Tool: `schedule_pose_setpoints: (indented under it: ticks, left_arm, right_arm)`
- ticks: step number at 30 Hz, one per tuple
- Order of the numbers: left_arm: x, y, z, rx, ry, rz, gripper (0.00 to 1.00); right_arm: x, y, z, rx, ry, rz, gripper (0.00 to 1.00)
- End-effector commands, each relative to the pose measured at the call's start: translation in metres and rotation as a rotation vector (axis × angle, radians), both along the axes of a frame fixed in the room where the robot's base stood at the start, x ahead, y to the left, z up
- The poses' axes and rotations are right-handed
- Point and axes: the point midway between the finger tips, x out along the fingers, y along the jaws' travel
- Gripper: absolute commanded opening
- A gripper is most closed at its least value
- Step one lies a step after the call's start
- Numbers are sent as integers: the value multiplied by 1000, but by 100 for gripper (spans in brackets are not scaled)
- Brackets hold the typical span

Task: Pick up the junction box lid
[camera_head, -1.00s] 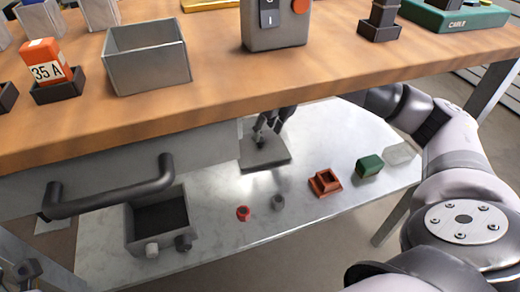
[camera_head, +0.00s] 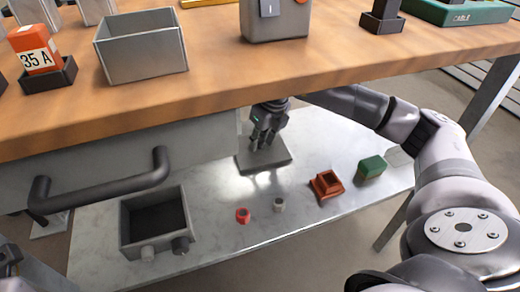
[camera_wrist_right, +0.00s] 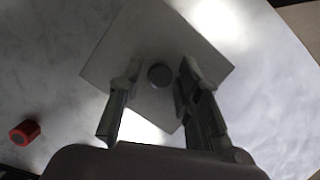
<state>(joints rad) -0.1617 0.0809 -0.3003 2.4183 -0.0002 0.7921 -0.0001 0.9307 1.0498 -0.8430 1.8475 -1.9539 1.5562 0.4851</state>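The junction box lid is a flat grey square plate (camera_head: 280,162) with a small round knob, lying on the low metal shelf under the wooden bench. In the right wrist view the lid (camera_wrist_right: 125,45) shows its dark round knob (camera_wrist_right: 160,75) between my fingertips. My right gripper (camera_head: 262,143) points down over the lid, with its fingers (camera_wrist_right: 160,78) apart on either side of the knob. No contact with the knob is visible. Part of what seems to be my left gripper (camera_head: 10,262) shows at the lower left edge; its fingers are unclear.
The wooden bench top (camera_head: 240,85) overhangs the shelf and my right arm reaches in beneath it. A drawer handle (camera_head: 105,185) juts out at left. An open grey box (camera_head: 155,222), red nut (camera_head: 243,215), grey nut (camera_head: 279,205), red-brown block (camera_head: 326,185) and green block (camera_head: 371,168) stand on the shelf.

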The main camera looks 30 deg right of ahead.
Motion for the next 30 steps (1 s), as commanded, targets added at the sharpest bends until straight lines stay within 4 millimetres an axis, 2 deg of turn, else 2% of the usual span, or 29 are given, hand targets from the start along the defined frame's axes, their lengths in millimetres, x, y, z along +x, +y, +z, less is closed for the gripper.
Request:
schedule_pose_setpoints:
  ticks: [13, 25, 30]
  left_arm:
    - [0, 0, 0, 0, 0, -1, 49]
    - [0, 0, 0, 0, 0, -1, 49]
    - [-2, 1, 5, -3, -3, -1, 49]
  right_arm:
    - [0, 0, 0, 0, 0, 0, 0]
    - [0, -1, 1, 0, -1, -1, 0]
    - [1, -4, 9, 0, -1, -2, 0]
